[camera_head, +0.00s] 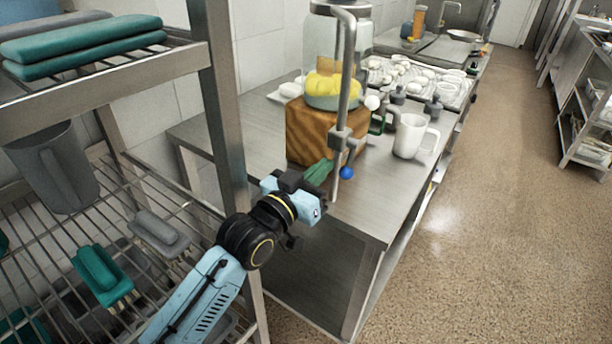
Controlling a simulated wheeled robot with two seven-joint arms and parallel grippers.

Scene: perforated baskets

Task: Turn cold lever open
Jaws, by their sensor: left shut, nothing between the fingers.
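The cold lever with its blue ball end (346,172) hangs at the lower part of a metal tap post (341,120). The post stands in front of a glass jar holding yellow fruit (333,84) on a wooden block (307,133). My left gripper (324,168) comes in from the lower left with green fingers closed and nothing seen between them. Its tips are just left of the post and the blue ball. I cannot tell whether they touch the lever. My right gripper is not in view.
A white mug (411,136) stands on the steel counter (368,203) right of the block, with small dark bottles behind it. A wire shelf rack (222,100) stands close on the left beside my arm. The floor aisle on the right is clear.

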